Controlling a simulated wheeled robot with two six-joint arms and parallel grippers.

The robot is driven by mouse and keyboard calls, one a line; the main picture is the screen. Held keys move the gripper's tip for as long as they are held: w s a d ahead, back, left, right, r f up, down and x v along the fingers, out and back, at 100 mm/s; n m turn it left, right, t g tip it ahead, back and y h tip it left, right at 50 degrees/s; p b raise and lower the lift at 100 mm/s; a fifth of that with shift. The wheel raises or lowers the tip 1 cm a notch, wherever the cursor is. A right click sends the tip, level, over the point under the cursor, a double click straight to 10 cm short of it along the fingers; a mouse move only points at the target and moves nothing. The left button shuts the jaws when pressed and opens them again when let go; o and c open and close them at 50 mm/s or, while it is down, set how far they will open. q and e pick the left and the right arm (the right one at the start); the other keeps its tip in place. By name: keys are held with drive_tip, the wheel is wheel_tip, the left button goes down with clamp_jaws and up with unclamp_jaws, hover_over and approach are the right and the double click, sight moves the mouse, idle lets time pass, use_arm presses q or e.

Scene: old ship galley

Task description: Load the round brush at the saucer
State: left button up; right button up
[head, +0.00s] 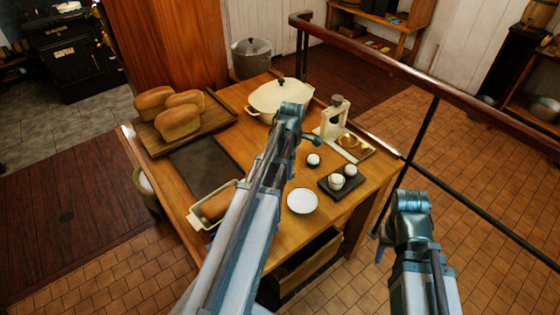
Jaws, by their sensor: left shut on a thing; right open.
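The white saucer (302,201) lies flat near the front right of the wooden table (262,232), empty as far as I can see. My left arm reaches up over the table. My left gripper (312,140) is above the table, beyond the saucer and apart from it. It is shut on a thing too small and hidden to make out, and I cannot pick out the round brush. My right gripper (380,238) is open, off the table's right side, mostly hidden by its own wrist.
A dark tray (327,183) with small white pots stands right of the saucer, a small jar (313,160) behind it. A cream stand (334,122), a lidded pot (268,97), a bread board (160,142) and a loaf tin (196,219) occupy the table. A railing (395,69) runs along the right.

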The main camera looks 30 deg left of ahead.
use_arm(q)
hover_over(302, 202)
drive_tip(key=shift+w+f, duration=0.15)
drive_tip(key=shift+f, duration=0.2)
drive_tip(key=shift+f+b, duration=0.1)
drive_tip(key=shift+b, duration=0.25)
wheel_tip(302, 202, down, 6)
drive_tip(key=b, duration=0.5)
drive_tip(key=shift+b, duration=0.4)
drive_tip(key=shift+f+b, duration=0.4)
drive_tip(key=shift+b, duration=0.15)
idle(1.2)
wheel_tip(302, 202, up, 7)
drive_tip(key=p, duration=0.7)
idle(0.3)
idle(0.5)
